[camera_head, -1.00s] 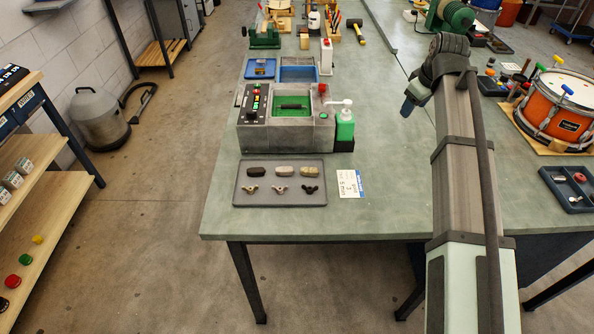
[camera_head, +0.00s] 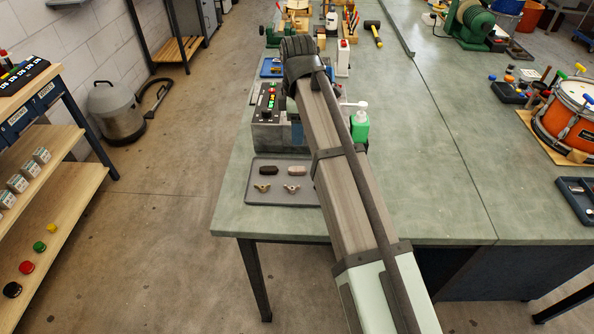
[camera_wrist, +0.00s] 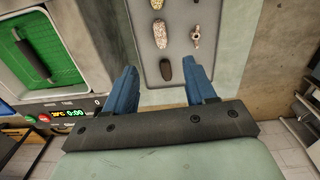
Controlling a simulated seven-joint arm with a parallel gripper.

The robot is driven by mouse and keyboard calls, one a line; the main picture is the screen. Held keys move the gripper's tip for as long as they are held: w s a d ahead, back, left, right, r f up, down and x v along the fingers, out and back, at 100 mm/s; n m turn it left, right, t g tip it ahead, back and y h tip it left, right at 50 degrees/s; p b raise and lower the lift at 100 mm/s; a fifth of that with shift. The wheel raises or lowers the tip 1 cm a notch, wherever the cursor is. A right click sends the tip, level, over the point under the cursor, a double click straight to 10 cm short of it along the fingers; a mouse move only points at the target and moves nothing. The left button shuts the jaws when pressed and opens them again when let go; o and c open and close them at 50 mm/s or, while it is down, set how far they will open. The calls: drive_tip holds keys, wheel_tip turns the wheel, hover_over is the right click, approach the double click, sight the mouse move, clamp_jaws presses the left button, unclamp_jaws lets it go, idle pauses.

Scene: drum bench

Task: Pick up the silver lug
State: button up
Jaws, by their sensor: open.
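On the grey tray (camera_head: 252,199), the silver-looking middle lug (camera_head: 297,170) lies to the right of the dark brown lug (camera_head: 269,169). In the wrist view the same middle lug (camera_wrist: 161,33) looks mottled. It lies just beyond the dark lug (camera_wrist: 165,69). A paler third lug (camera_wrist: 157,4) is at the top edge. My gripper (camera_wrist: 162,67) is open, blue fingers apart, with nothing held. The dark lug shows between the fingertips; the middle lug shows ahead of them. In the head view my arm hides the gripper and the tray's right side.
A brass wing nut (camera_head: 262,188) and a silver wing nut (camera_head: 291,188) lie in the tray's near row. A grey washer unit with a control panel (camera_head: 267,105) stands behind the tray. A green bottle (camera_head: 360,126) stands to its right.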

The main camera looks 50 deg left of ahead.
sight(297, 169)
wheel_tip(297, 169, down, 14)
drive_tip(key=shift+s+r, duration=0.1)
idle(0.8)
drive_tip(key=shift+c, duration=0.3)
clamp_jaws()
